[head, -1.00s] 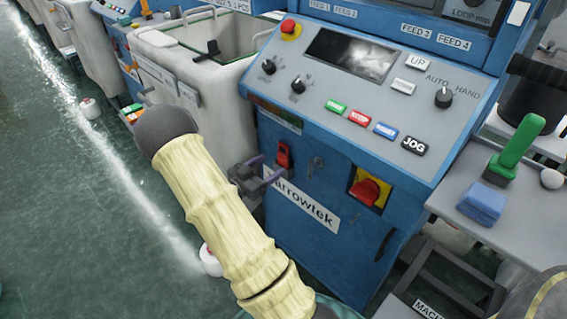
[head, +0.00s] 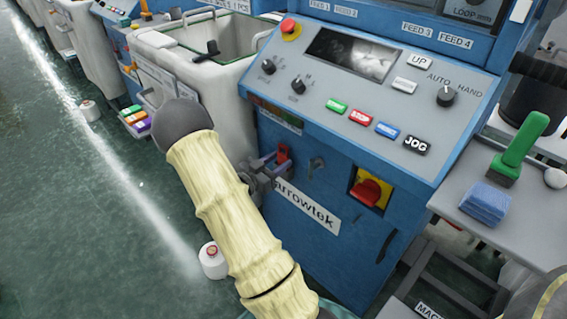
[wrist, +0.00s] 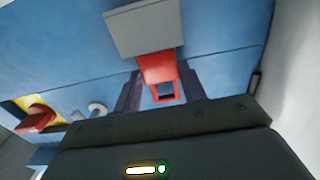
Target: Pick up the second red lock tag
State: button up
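One red lock tag (head: 283,152) hangs on the blue front of the machine, left of the red knob on its yellow plate. In the wrist view the red lock tag (wrist: 157,68) has a square opening at its lower end and a grey plate-like shape above it. My gripper (head: 277,166) is close to the tag, partly hidden by my arm. In the wrist view my gripper (wrist: 159,78) is open, with one dark finger on each side of the tag and gaps between. I cannot tell whether either finger touches it. No other red lock tag is identifiable.
The red rotary knob (head: 369,191) juts out right of the tag; a small grey fitting (head: 316,163) sits between. The sloped control panel (head: 322,82) is above. A pale bin (head: 220,92) stands left. The green floor at left is mostly clear, with a white spool (head: 212,262).

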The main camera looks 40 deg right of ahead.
jog(key=c, duration=0.3)
jog(key=shift+c, duration=0.2)
jog(key=r+p, duration=0.1)
jog(key=r, duration=0.4)
jog(key=r+p, duration=0.1)
jog(key=r, duration=0.1)
jog(key=shift+a+r+p, duration=0.15)
jog(key=shift+a+p, duration=0.15)
jog(key=shift+a, duration=0.05)
jog(key=s+a+p, duration=0.1)
jog(key=a+p, duration=0.1)
jog(key=a, duration=1.5)
jog(key=shift+s+a, duration=0.15)
jog(key=shift+s, duration=0.05)
